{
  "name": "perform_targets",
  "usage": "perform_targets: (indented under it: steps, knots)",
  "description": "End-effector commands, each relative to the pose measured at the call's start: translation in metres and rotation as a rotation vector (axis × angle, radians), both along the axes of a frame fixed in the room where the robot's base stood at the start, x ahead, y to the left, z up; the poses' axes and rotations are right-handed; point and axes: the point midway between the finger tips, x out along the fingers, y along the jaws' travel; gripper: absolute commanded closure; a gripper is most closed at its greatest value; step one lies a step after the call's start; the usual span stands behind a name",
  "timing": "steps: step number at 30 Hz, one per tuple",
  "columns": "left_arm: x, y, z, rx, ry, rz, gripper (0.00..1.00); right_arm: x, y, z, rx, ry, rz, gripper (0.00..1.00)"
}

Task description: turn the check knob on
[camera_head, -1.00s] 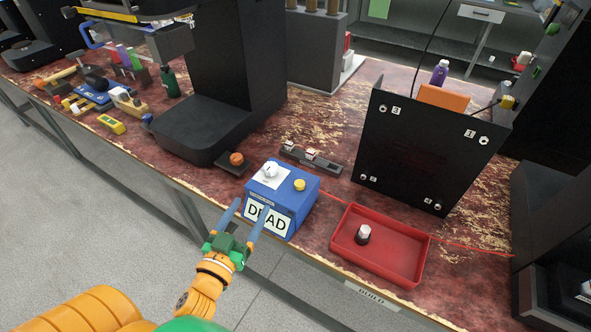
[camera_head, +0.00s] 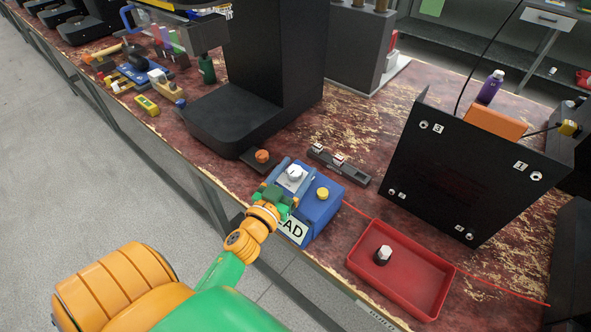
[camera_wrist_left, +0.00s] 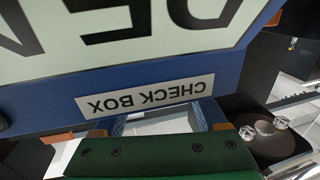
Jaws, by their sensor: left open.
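The blue check box (camera_head: 322,206) stands near the table's front edge, with a white round knob (camera_head: 294,172) and a yellow button (camera_head: 323,194) on top. Its front sign is partly covered by my left arm, leaving "AD" readable. My left gripper (camera_head: 292,176) is open over the top of the box, with its blue fingers apart on either side of the white knob. I cannot tell if they touch it. In the left wrist view, the "CHECK BOX" label (camera_wrist_left: 146,96) appears upside down close to the gripper (camera_wrist_left: 160,120). My right gripper is out of view.
A red tray (camera_head: 430,262) with a black-and-white knob piece (camera_head: 383,255) sits right of the box. An orange button on a dark base (camera_head: 262,156) and a dark strip (camera_head: 355,174) lie behind. A black numbered panel (camera_head: 455,170) stands at the right.

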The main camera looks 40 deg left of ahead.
Motion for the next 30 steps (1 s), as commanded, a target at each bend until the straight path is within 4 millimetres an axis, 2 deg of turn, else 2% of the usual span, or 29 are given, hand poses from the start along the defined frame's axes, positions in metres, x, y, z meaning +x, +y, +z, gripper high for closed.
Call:
perform_targets:
  steps: [2,5,9,10,11,20,30]
  knots:
    - [0.000,0.000,0.000,0.000,0.000,0.000,0.26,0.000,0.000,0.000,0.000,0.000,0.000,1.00]
    - [0.000,0.000,0.000,0.000,0.000,0.000,0.50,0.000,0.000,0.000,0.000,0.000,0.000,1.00]
    - [0.000,0.000,0.000,0.000,0.000,0.000,0.88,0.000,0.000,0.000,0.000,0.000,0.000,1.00]
    - [0.000,0.000,0.000,0.000,0.000,0.000,0.96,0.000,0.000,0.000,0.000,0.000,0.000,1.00]
    - [0.000,0.000,0.000,0.000,0.000,0.000,1.00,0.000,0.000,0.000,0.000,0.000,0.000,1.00]
    - [-0.001,0.000,0.001,0.003,0.001,-0.036,1.00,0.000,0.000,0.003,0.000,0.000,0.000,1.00]
    - [0.000,0.002,0.000,0.008,0.004,-0.268,1.00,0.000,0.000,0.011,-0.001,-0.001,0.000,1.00]
